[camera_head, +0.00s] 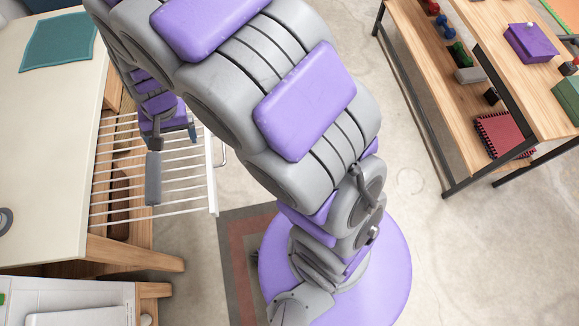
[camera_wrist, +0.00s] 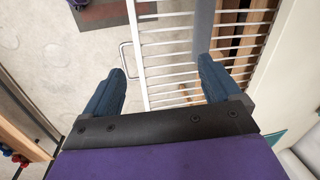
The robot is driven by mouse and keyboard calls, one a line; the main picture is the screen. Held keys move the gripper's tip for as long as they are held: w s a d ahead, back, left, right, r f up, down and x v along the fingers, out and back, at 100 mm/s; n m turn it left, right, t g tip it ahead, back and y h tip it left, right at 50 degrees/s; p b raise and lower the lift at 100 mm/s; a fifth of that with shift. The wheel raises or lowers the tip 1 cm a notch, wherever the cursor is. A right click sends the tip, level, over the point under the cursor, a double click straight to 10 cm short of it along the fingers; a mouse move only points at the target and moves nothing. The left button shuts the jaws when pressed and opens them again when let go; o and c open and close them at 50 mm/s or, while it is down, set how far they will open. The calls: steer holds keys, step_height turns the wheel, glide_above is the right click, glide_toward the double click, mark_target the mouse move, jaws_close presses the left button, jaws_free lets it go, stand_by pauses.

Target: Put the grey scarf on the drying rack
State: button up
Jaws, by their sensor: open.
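The drying rack (camera_head: 182,187) is a frame of white bars at the right side of the cream-topped table, and it also shows in the wrist view (camera_wrist: 165,48). The grey scarf (camera_head: 153,180) is a narrow strip lying across several of its bars. In the wrist view the scarf (camera_wrist: 203,32) shows beyond the right finger. My gripper (camera_head: 174,136) is over the far part of the rack, partly hidden by my arm.
The cream-topped table (camera_head: 50,150) holds a teal cloth (camera_head: 58,42). A wooden shelf unit (camera_head: 440,75) with dumbbells and a purple box (camera_head: 531,43) stands at the right. A white-topped unit (camera_head: 80,300) is at the lower left. Concrete floor (camera_head: 410,215) is open between them.

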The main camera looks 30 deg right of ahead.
steer(key=s+d+r+n, duration=0.1)
steer(key=s+d+r, duration=0.2)
steer(key=s, duration=0.6)
steer(key=s+d+r+n+g+h, duration=0.1)
steer(key=s+d+r, duration=0.2)
steer(key=s+d, duration=0.5)
steer(key=s+d+r+n+g, duration=0.1)
steer(key=s+d+r, duration=0.3)
steer(key=s, duration=0.5)
steer(key=shift+s+d+h, duration=0.4)
steer(key=shift+d, duration=0.75)
